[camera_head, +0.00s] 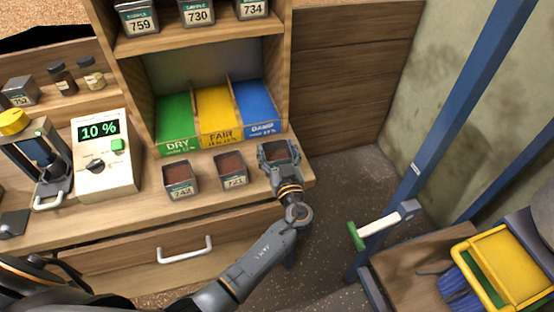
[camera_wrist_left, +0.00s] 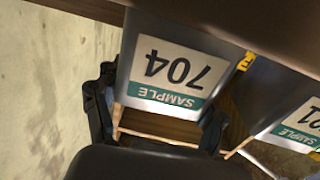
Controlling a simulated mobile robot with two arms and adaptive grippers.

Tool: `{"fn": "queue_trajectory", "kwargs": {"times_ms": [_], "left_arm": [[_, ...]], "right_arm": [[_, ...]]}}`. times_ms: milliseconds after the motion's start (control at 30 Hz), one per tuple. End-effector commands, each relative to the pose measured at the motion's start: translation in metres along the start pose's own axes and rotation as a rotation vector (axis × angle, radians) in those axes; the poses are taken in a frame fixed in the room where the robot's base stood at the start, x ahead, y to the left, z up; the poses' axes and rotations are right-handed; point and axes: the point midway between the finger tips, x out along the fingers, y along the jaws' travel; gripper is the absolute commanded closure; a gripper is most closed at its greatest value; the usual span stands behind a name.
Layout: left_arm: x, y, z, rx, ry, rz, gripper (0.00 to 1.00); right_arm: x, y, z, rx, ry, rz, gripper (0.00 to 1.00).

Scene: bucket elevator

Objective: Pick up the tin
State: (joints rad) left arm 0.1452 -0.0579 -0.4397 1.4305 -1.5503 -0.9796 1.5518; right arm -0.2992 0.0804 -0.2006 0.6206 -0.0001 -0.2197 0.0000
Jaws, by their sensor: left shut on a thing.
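An open metal sample tin (camera_head: 280,151) with dark brown contents is between the fingers of my left gripper (camera_head: 278,158), at the right end of the wooden counter. The left wrist view shows this tin (camera_wrist_left: 178,68) close up, labelled 704, its label upside down in the picture. My left gripper (camera_wrist_left: 158,120) is shut on it, a finger on either side. Whether the tin touches the counter cannot be told. Two similar tins stand to its left: tin 721 (camera_head: 231,170) and another tin (camera_head: 180,179). My right gripper is not in view.
Behind the tins are green DRY (camera_head: 175,125), yellow FAIR (camera_head: 217,115) and blue DAMP (camera_head: 258,107) slots. Several tins stand on the shelf above. A meter (camera_head: 104,150) reading 10 % stands left. A blue frame (camera_head: 440,130) and yellow bucket (camera_head: 503,268) are right.

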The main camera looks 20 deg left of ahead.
Motion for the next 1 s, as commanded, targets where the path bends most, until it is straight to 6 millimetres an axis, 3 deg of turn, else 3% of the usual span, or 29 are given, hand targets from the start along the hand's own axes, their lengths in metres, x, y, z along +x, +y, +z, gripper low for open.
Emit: {"fn": "queue_trajectory", "kwargs": {"times_ms": [333, 500, 800, 1000], "left_arm": [[0.000, 0.000, -0.007, -0.003, 0.002, 0.000, 0.66], [0.000, 0.001, -0.030, -0.010, 0.004, 0.000, 0.66], [-0.038, -0.035, -0.091, -0.008, 0.001, 0.000, 0.66], [-0.071, -0.066, -0.108, -0.004, -0.001, 0.000, 0.66]], "right_arm": [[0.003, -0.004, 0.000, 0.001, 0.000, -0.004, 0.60], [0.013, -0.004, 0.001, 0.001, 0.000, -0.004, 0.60], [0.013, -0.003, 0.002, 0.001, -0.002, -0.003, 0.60], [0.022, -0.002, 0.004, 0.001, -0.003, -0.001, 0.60]]}}
